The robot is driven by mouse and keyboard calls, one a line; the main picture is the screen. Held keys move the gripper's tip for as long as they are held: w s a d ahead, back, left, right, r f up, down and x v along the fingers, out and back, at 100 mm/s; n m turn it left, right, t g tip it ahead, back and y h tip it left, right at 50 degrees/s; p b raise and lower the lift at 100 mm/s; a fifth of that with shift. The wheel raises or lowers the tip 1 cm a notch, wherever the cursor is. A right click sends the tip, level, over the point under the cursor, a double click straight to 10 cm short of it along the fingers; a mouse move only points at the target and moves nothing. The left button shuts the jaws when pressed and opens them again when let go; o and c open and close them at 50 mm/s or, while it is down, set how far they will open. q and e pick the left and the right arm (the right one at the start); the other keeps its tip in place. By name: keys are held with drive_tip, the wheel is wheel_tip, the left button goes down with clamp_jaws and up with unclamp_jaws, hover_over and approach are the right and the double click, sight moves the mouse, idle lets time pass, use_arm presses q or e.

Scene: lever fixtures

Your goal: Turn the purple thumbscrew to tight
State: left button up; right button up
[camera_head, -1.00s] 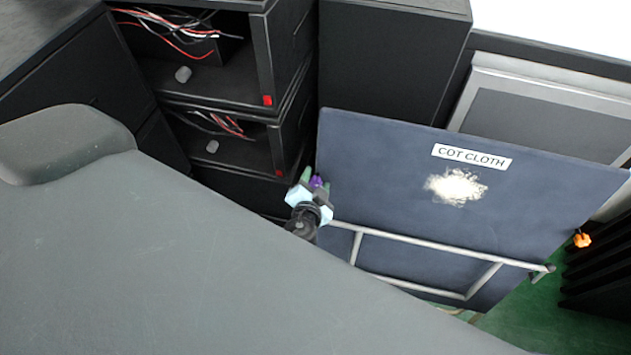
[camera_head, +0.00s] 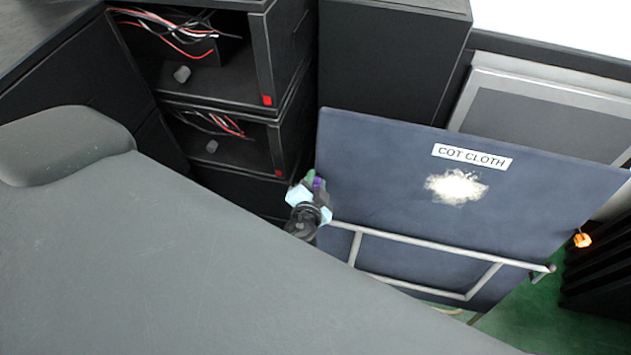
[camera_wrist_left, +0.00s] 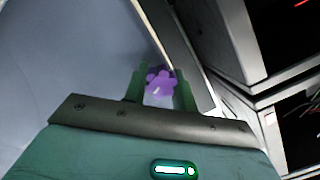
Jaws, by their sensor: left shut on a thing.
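The purple thumbscrew (camera_wrist_left: 160,82) sits at the edge of the dark blue panel, and its lobed head shows between the green fingers in the left wrist view. In the head view only a small bit of the purple thumbscrew (camera_head: 318,183) shows beside the fingers, at the panel's left edge. My left gripper (camera_wrist_left: 160,88) is shut on it, one finger on each side. In the head view my left gripper (camera_head: 312,182) is small and partly hidden by its own wrist. My right gripper is not in view.
The blue panel (camera_head: 400,165) bears a "COT CLOTH" label (camera_head: 472,157) and a pale frayed patch. A grey tube frame (camera_head: 420,243) crosses its lower part. An orange knob (camera_head: 583,240) is at its right edge. Open black cabinets (camera_head: 215,85) with loose wires stand at left.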

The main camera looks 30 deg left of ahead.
use_arm(q)
drive_tip(key=m+b, duration=0.1)
drive_tip(key=m, duration=0.3)
drive_tip(key=shift+f+m, duration=0.15)
drive_tip(key=shift+m, duration=0.15)
drive_tip(key=m, duration=0.4)
drive_tip(key=shift+t+y, duration=0.3)
drive_tip(key=shift+y, duration=0.1)
drive_tip(key=m, duration=0.4)
drive_tip(key=shift+t, duration=0.4)
drive_tip(key=m, duration=0.7)
drive_tip(key=shift+m+t, duration=0.3)
drive_tip(key=shift+m+h, duration=0.3)
drive_tip(key=shift+m, duration=0.2)
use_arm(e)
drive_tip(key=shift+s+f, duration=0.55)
use_arm(q)
drive_tip(key=shift+a, duration=0.1)
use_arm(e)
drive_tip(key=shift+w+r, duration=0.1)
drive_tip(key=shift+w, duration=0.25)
